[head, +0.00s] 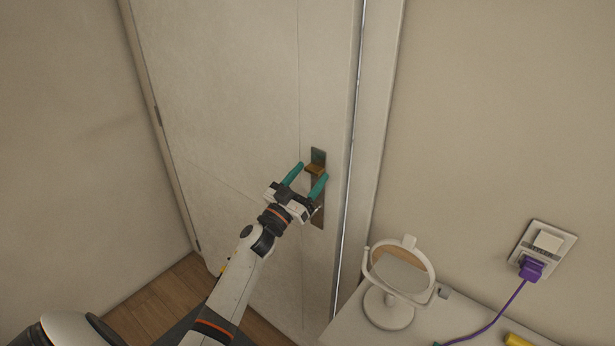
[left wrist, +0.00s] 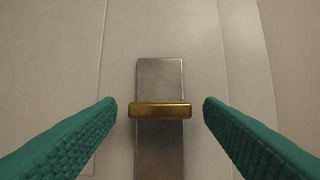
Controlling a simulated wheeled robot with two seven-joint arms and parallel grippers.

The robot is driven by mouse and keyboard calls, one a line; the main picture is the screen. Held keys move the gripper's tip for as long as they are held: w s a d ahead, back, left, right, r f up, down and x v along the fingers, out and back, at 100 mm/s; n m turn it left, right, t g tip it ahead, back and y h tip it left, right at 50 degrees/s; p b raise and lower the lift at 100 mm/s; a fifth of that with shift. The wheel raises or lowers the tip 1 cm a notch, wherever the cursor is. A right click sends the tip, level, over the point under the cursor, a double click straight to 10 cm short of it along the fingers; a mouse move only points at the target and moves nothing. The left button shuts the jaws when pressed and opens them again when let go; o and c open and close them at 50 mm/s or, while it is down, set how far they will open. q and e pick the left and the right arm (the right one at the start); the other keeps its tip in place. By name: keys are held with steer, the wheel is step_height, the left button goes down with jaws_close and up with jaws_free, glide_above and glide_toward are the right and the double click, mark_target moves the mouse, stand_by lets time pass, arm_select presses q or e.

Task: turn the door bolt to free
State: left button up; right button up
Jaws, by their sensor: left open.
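The door bolt (head: 315,169) is a brass bar on a tall grey metal plate (head: 319,155) near the door's right edge. In the left wrist view the bolt (left wrist: 160,110) lies horizontally across the plate (left wrist: 159,76). My left gripper (head: 314,171) has teal fingers and is open. In the left wrist view its fingertips (left wrist: 160,104) stand on either side of the bolt, with a gap at each end, and nothing is held. The lower plate is partly hidden behind the gripper in the head view. My right gripper is not in view.
The pale door (head: 230,90) looks closed in its frame. At the lower right, a white counter (head: 350,328) holds a round mirror on a stand (head: 388,310). A purple plug (head: 531,267) with a cord sits in a wall socket (head: 543,243). Wooden floor (head: 165,300) shows at lower left.

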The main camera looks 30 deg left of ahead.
arm_select(q)
steer(key=c, duration=1)
